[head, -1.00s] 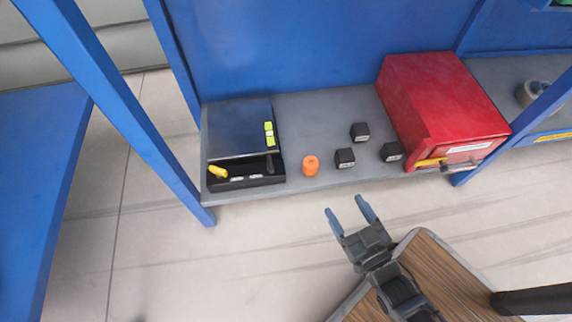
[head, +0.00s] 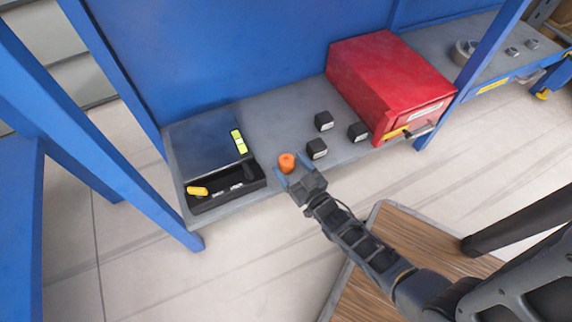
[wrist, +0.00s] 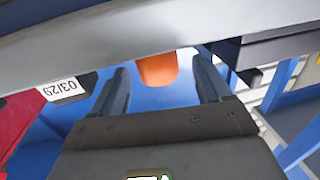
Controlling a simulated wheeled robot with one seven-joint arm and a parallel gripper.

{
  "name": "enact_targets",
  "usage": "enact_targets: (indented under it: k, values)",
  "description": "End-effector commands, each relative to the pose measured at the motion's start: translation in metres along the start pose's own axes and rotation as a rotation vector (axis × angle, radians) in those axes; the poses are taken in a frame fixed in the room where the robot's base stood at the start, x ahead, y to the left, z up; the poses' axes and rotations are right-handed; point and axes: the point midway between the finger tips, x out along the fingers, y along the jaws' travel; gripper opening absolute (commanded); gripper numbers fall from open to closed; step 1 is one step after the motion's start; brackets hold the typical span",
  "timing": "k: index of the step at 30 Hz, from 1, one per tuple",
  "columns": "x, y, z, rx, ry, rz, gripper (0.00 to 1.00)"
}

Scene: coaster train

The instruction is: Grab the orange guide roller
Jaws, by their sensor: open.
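The orange guide roller (head: 287,162) stands on the grey shelf (head: 262,130) near its front edge, between the black tray and the small black blocks. My gripper (head: 291,174) is open, with its two fingers at the roller, one to each side of it in the head view. In the wrist view the roller (wrist: 157,69) shows between and beyond the fingertips (wrist: 162,75), its upper part cut off by a grey band. I cannot tell whether the fingers touch it.
A blue post (head: 140,190) rises at the shelf's left front.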

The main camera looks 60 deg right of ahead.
Motion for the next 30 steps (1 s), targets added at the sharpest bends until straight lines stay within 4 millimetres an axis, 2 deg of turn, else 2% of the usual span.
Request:
enact_targets:
  k: [3,5,12,30]
  values:
    - [0.019,0.002,0.003,-0.001,0.002,0.001,0.77]
    - [0.024,0.002,0.003,-0.001,0.0,0.001,0.77]
    - [0.027,0.001,0.001,0.0,-0.002,0.0,0.77]
    - [0.027,0.001,0.001,0.0,-0.002,0.001,0.21]
